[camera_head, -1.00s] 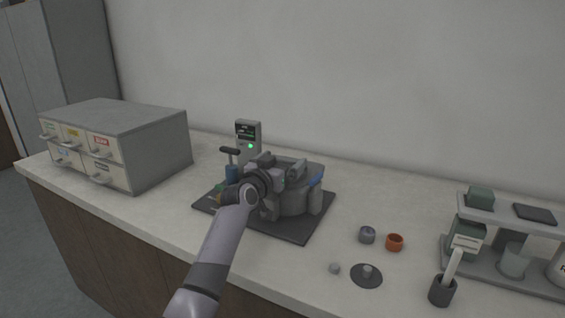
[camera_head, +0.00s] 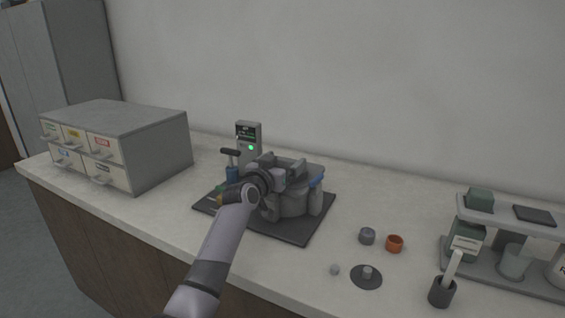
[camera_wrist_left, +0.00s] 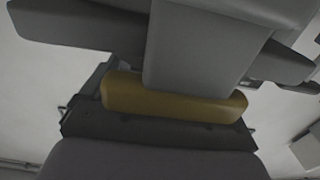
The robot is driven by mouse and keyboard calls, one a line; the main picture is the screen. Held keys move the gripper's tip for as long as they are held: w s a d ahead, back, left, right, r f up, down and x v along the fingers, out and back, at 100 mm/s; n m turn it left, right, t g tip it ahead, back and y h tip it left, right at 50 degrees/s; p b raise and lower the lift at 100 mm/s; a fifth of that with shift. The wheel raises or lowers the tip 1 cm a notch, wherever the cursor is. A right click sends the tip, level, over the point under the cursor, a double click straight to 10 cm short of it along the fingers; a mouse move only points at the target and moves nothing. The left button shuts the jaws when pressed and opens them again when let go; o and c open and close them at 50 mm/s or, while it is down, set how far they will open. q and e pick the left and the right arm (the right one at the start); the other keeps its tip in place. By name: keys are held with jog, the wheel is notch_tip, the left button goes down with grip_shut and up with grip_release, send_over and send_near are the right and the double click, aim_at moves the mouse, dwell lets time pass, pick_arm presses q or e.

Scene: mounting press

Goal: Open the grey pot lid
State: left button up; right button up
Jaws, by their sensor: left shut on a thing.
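The grey pot (camera_head: 292,204) stands on a dark square mat (camera_head: 294,234) in the middle of the counter, in the head view. Its lid is largely hidden behind my left gripper. A blue piece (camera_head: 316,181) shows at the pot's upper right edge. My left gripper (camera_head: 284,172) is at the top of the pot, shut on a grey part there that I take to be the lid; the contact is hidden. In the left wrist view, grey blocks and a yellow bar (camera_wrist_left: 175,100) fill the middle at close range; I cannot tell which belongs to the lid. My right gripper is not in view.
A drawer cabinet (camera_head: 150,140) is at left. Small cups (camera_head: 395,243), a disc (camera_head: 366,277) and a rack (camera_head: 510,220) are at right.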

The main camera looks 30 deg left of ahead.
pick_arm(q)
jog(key=shift+w+a+r+p, duration=0.1)
jog(key=shift+w+r+p, duration=0.25)
jog(key=shift+r, duration=0.4)
jog(key=shift+w+r+p, duration=0.2)
jog(key=shift+r+p, duration=0.15)
jog(key=shift+r, duration=0.35)
jog(key=w+r+p, duration=0.1)
jog(key=p, duration=0.1)
jog(key=w+r+g+p, duration=0.1)
jog(key=r+p, duration=0.1)
jog(key=p, duration=0.1)
jog(key=shift+w+g, duration=0.1)
jog(key=shift+g, duration=0.2)
jog(key=shift+w+a+g+p, duration=0.1)
jog(key=shift+w+g+p, duration=0.35)
jog(key=shift+g, duration=0.15)
jog(key=shift+w+r+g, duration=0.3)
jog(key=shift+w+g, duration=0.3)
jog(key=o, duration=1.2)
jog(key=shift+c, duration=0.2)
jog(key=shift+o, duration=0.4)
jog(key=shift+f, duration=0.2)
jog(key=shift+s, duration=0.15)
